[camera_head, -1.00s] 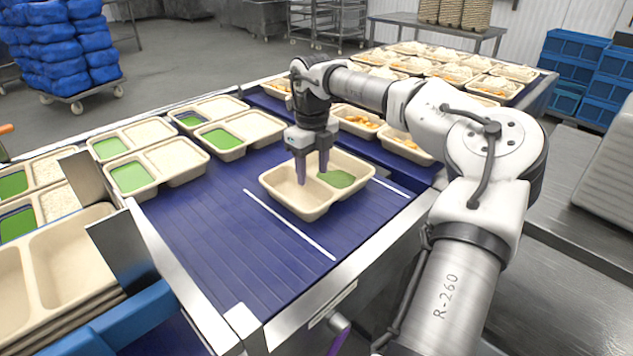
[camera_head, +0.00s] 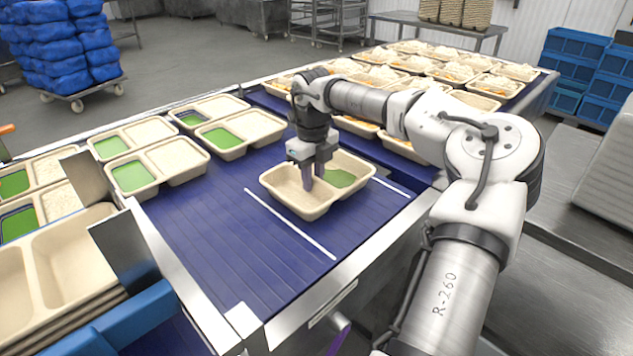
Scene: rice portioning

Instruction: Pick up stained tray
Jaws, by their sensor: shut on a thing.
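A beige two-compartment tray (camera_head: 302,208) sits on the blue conveyor, near the two white lines. Its right compartment holds a green patch (camera_head: 340,178); its left compartment looks empty. My gripper (camera_head: 313,183) points down into the tray at the wall between the compartments, its fingers close together and shut on the tray's divider. The fingertips are partly hidden inside the tray. The tray rests level and I see no gap beneath it.
Several trays with green portions (camera_head: 130,176) stand on the belt at left. Filled trays (camera_head: 480,87) line the far right belt. Stacked empty trays (camera_head: 70,262) stand front left by metal guide plates (camera_head: 120,250). The blue belt (camera_head: 220,240) in front is clear.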

